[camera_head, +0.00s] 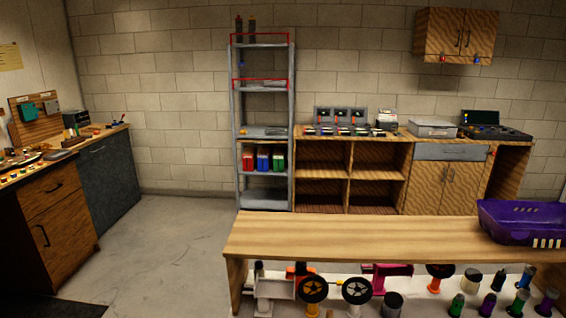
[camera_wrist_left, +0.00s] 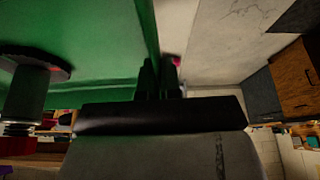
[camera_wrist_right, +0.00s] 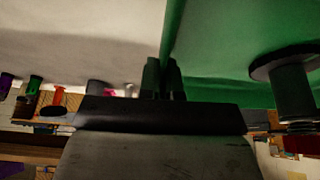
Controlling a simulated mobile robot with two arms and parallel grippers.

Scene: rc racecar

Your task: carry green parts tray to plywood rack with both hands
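The green parts tray shows large and close in the left wrist view (camera_wrist_left: 80,25) and in the right wrist view (camera_wrist_right: 230,40); it is out of the head view. My left gripper (camera_wrist_left: 158,75) has its fingers close together on the tray's wall edge. My right gripper (camera_wrist_right: 165,75) pinches a wall edge in the same way. A dark flanged cylinder shows against the tray in the left wrist view (camera_wrist_left: 28,100) and in the right wrist view (camera_wrist_right: 292,90). An open wooden shelf unit (camera_head: 350,172), possibly the plywood rack, stands at the back wall; its visible compartments look empty.
A wooden bench (camera_head: 360,238) crosses the foreground, with a purple basket (camera_head: 520,220) at its right end and wheels and coloured cylinders below. A grey metal shelf (camera_head: 263,133) stands left of the wooden unit. Bare floor (camera_head: 165,235) lies left of the bench, beside dark cabinets (camera_head: 115,180).

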